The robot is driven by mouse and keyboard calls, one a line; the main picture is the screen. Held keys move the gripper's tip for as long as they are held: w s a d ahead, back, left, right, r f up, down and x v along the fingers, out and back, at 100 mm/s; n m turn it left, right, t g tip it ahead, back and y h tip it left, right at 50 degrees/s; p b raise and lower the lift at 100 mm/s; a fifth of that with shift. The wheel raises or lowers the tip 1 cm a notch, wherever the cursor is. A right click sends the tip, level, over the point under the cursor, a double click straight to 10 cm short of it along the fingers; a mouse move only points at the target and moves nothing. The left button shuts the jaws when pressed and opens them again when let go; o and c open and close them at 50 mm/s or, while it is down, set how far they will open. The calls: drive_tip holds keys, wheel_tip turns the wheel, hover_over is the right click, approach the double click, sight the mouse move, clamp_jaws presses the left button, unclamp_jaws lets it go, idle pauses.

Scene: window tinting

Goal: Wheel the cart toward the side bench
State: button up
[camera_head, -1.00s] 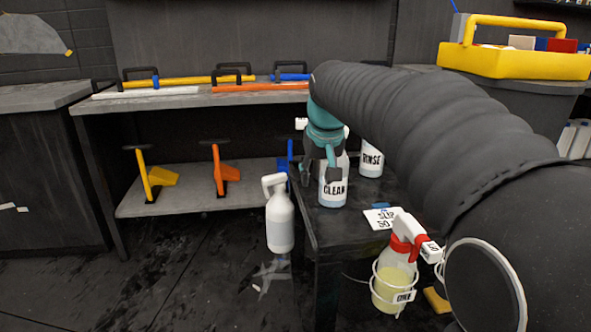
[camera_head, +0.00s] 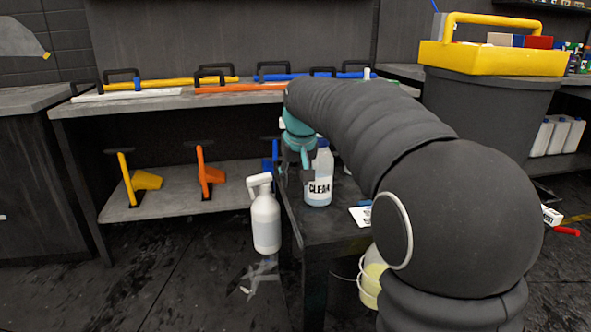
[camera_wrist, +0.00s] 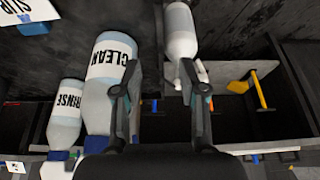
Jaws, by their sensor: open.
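The dark cart (camera_head: 312,252) stands near the picture's middle, partly hidden by my arm. On its top is the CLEAN bottle (camera_head: 319,188); the RINSE bottle shows in the wrist view (camera_wrist: 66,115). A white spray bottle (camera_head: 265,220) is at the cart's left side. My gripper (camera_head: 297,172) is open at the cart's left edge, just left of the CLEAN bottle. In the wrist view its fingers (camera_wrist: 160,88) are apart, between the CLEAN and white bottles. I cannot tell whether they touch the cart. The grey bench (camera_head: 75,106) stands behind and left.
Long coloured tools (camera_head: 240,88) lie on the bench top; yellow and orange tools stand on its lower shelf (camera_head: 165,208). A dark bin (camera_head: 480,115) with a yellow caddy (camera_head: 495,60) is at right. Open dark floor (camera_head: 180,285) lies left of the cart.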

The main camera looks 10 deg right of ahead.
sight(292, 205)
drive_tip(key=b+x, duration=0.1)
drive_tip(key=x, duration=0.9)
drive_tip(key=shift+w, duration=0.1)
clamp_jaws()
